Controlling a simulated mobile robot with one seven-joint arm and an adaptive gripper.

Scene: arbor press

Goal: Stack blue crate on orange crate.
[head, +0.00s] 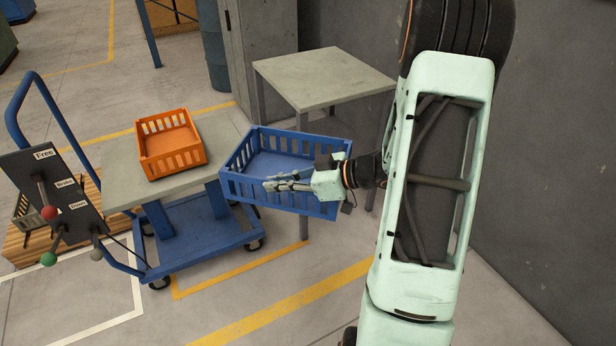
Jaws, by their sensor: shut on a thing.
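The orange crate (171,160) is an open slatted box, sitting upright on the grey top of a blue lift cart. The blue crate (292,143) is a larger open slatted box, empty inside. It is to the right of the orange crate and apart from it, between the cart and the grey table. My gripper (275,182) is shut on the blue crate at its near side wall and holds it raised off the floor. The exact contact of the fingers on the wall is too small to make out.
The lift cart (122,193) has a control panel (52,185) with levers at left. A bare grey table (320,76) stands behind the blue crate. A wooden pallet (18,247) lies beyond the panel. Floor in front is clear; a wall (560,130) bounds the right.

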